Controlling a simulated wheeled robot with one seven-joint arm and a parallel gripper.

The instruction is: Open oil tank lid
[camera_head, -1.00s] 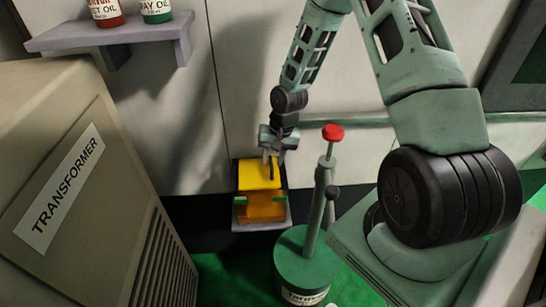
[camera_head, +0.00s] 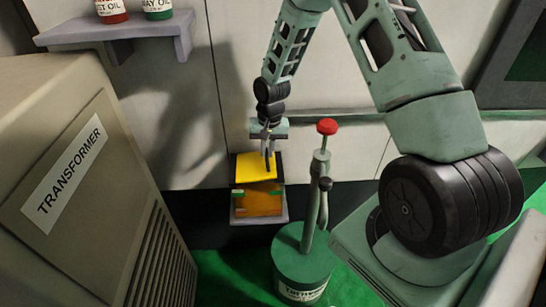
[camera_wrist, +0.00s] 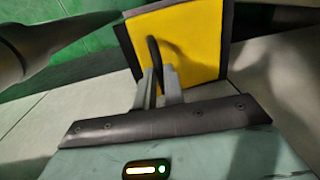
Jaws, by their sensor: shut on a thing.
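The oil tank is a small box with orange sides (camera_head: 258,205) low against the wall in the head view. Its yellow lid (camera_head: 250,170) has a dark border and a black handle. The lid's near edge looks slightly tilted over the tank; how far it stands open is hard to tell. My gripper (camera_head: 268,152) is above the lid, shut on its handle. In the wrist view the yellow lid (camera_wrist: 196,42) fills the upper middle, and the black handle (camera_wrist: 153,52) runs down between the fingers of my gripper (camera_wrist: 160,88). The hinge is hidden.
A green canister pump with a red knob (camera_head: 327,126) stands close to the right of the tank. A beige transformer cabinet (camera_head: 75,170) fills the left. A shelf (camera_head: 120,30) with two oil bottles is on the wall above.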

